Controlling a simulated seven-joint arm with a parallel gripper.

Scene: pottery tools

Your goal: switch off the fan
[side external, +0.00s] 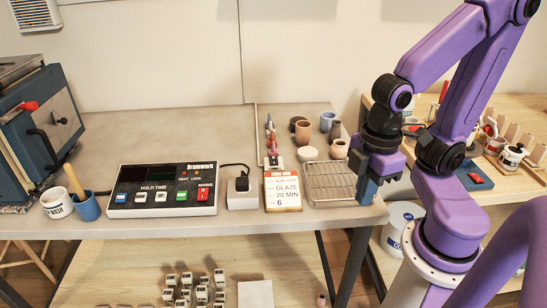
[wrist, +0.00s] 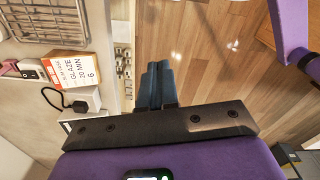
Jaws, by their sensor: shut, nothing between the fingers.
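No free-standing fan shows. A white louvred unit (side external: 35,13) on the wall at the upper left may be the fan, but I cannot tell. A black control box (side external: 162,190) lies on the bench with several coloured buttons and a red MAINS switch (side external: 203,194). A white socket block (side external: 242,193) with a black plug sits to its right; it also shows in the wrist view (wrist: 82,101). My gripper (side external: 366,192) is at the bench's right front edge, beside the wire rack, apart from the control box. Its blue-grey fingers (wrist: 157,84) are shut and empty.
An orange card (side external: 282,192) reading GLAZE 20 MIN stands between the socket block and a wire rack (side external: 331,182). Several small pots stand behind. A kiln (side external: 45,125) and two cups are at the left. The lower shelf holds several small white pieces (side external: 190,288).

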